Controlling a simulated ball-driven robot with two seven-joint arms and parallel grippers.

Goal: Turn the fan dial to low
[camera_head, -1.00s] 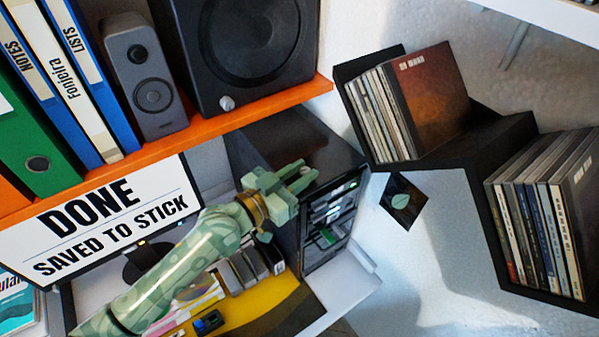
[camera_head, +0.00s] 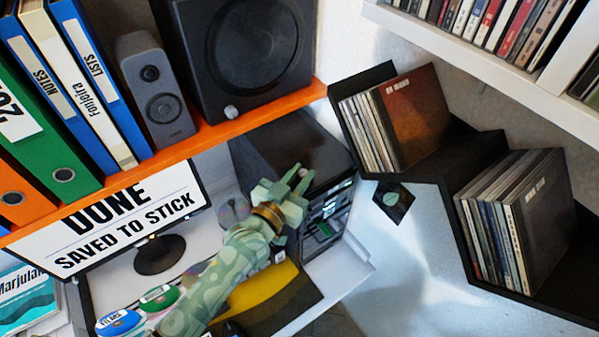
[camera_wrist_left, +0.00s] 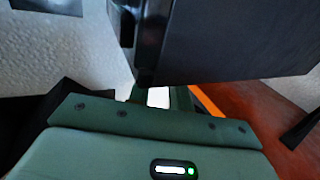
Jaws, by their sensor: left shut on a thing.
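A dark computer tower (camera_head: 292,148) stands below the orange shelf, its front panel (camera_head: 325,212) of slots and small lights facing right. My left gripper (camera_head: 299,178) is at the tower's near upper front edge, overlapping it in the head view. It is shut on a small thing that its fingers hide. In the left wrist view, my gripper's green body fills the bottom, and its fingertips (camera_wrist_left: 160,97) lie partly behind a dark box edge with a bright white patch between them. I cannot make out the fan dial or its setting. My right gripper is not in view.
The orange shelf (camera_head: 178,160) with binders and speakers hangs above. The monitor (camera_head: 125,220) reads "DONE SAVED TO STICK". Black hexagonal shelves (camera_head: 480,155) with records are on the right wall.

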